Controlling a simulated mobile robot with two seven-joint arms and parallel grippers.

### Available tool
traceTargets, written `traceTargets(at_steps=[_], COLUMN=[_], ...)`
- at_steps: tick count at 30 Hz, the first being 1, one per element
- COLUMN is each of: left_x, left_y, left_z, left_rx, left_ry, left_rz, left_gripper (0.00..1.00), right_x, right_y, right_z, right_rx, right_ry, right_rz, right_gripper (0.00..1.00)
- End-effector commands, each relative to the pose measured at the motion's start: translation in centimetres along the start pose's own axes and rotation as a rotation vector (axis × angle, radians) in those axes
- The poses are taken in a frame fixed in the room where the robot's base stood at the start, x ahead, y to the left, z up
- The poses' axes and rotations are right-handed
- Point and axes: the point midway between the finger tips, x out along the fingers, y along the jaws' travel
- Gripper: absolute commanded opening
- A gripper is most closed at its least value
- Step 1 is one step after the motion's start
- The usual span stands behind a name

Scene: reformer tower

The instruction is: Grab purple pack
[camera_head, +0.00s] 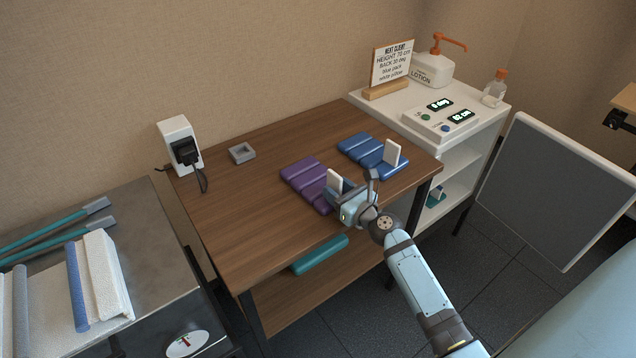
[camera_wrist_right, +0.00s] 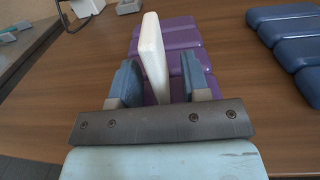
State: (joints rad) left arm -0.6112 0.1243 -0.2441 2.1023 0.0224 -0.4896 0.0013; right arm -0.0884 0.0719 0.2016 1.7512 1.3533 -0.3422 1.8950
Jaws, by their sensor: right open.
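The purple pack (camera_head: 305,177) lies flat on the wooden table, with a white upright tab (camera_head: 334,181) at its near right end. In the right wrist view the purple pack (camera_wrist_right: 182,42) lies beyond the fingers and its white tab (camera_wrist_right: 153,55) stands between them. My right gripper (camera_wrist_right: 160,82) is open, with one finger on each side of the tab; a gap shows on the right, and contact on the left I cannot tell. My right gripper (camera_head: 350,198) covers the pack's near end in the head view. My left gripper is not in view.
A blue pack (camera_head: 365,149) with its own white tab (camera_head: 392,153) lies to the right on the wooden table (camera_head: 225,215). A small grey tray (camera_head: 242,153) and a charger box (camera_head: 180,144) stand at the back left. A white cart (camera_head: 480,118) adjoins on the right.

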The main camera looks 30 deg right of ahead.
Motion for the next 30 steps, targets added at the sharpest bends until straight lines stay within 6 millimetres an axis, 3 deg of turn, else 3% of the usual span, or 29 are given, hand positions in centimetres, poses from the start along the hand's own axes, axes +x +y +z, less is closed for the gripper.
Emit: traceTargets(at_steps=[4,11,17,26,30], left_x=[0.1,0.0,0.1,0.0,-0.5], left_y=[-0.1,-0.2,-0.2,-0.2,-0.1], left_z=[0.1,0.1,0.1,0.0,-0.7], left_rx=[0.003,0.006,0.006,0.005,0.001], left_ry=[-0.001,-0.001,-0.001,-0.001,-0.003], left_rz=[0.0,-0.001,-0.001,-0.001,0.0], left_gripper=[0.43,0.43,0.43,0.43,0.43], right_x=[1.6,1.7,1.7,1.7,1.7], right_y=[0.0,0.0,0.0,0.0,0.0], right_z=[0.0,-0.1,-0.1,0.1,1.5], right_rx=[0.0,-0.001,-0.001,-0.001,-0.001], right_ry=[-0.001,0.001,0.001,-0.001,-0.002], right_rz=[0.0,0.0,0.0,0.0,0.0], right_gripper=[0.43,0.43,0.01,0.0,0.0])
